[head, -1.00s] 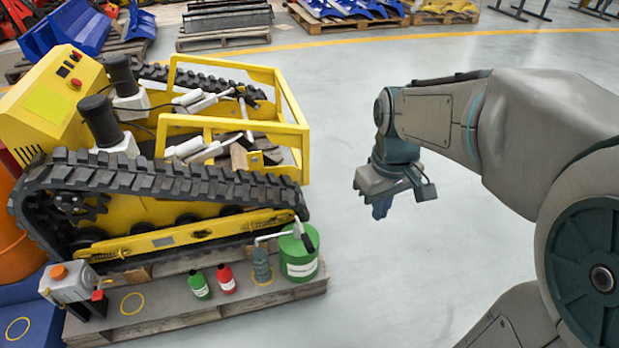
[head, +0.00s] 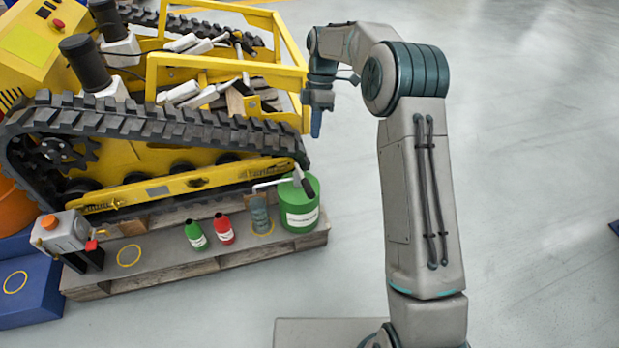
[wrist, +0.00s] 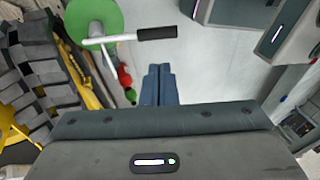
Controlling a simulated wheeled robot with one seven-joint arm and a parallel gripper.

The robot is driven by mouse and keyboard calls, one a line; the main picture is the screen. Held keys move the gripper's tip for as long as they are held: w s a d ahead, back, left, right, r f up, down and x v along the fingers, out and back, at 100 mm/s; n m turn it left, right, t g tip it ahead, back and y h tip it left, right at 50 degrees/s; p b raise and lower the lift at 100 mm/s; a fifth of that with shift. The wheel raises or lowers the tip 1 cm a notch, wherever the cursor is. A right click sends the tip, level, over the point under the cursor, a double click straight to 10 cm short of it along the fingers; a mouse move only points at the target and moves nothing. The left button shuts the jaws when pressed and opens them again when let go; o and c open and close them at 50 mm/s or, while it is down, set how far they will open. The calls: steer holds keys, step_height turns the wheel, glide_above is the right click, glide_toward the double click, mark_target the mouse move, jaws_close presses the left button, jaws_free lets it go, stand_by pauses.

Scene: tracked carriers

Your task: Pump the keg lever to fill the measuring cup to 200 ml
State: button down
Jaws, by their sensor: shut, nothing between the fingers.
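The green keg (head: 299,212) stands at the right end of the wooden pallet, in front of the yellow tracked carrier. Its lever (head: 304,180) has a black grip; in the wrist view the lever's grip (wrist: 157,33) points right from the keg's top (wrist: 98,20). The measuring cup (head: 260,214) stands left of the keg, under the spout, inside a yellow ring; its fill level is too small to read. My gripper (head: 316,132) is shut and empty, above and slightly right of the keg, apart from the lever. Its fingertips (wrist: 159,70) are together in the wrist view.
A green bottle (head: 196,235) and a red bottle (head: 224,229) stand left of the cup. A grey canister with an orange cap (head: 66,231) stands at the pallet's left end. The yellow carrier (head: 200,180) rises close behind. The floor to the right is clear.

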mark_target(309, 185)
steer(key=shift+a+f, duration=0.1)
steer(key=shift+f, duration=0.1)
steer(key=b+x, duration=0.6)
steer(key=x, duration=0.7)
steer(key=shift+s+f, duration=0.15)
steer(key=shift+f, duration=0.2)
